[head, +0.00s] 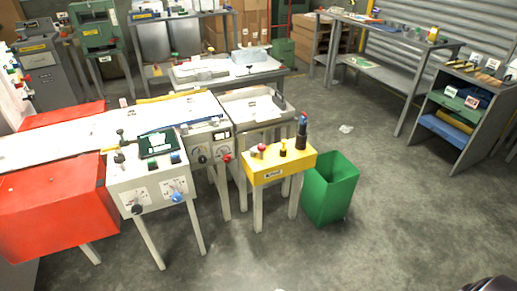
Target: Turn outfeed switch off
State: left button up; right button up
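A white control box (147,187) stands on thin legs at the left front of the machine. Its front face has a black rotary knob (137,209) on the left and a blue rotary knob (177,197) on the right, each over a white plate. Neither of my grippers shows clearly in the head view.
A grey panel with black dials (202,156) and a red knob (227,158) adjoins the box. A yellow stand (277,172) and green bin (330,188) are to its right. Red covers (50,212) flank the left. The floor in front (300,255) is clear.

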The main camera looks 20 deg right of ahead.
aim_at(261, 148)
jog(key=i+j, duration=0.4)
jog(key=i+j+z, duration=0.15)
jog(key=i+j, duration=0.3)
jog(key=j, duration=0.1)
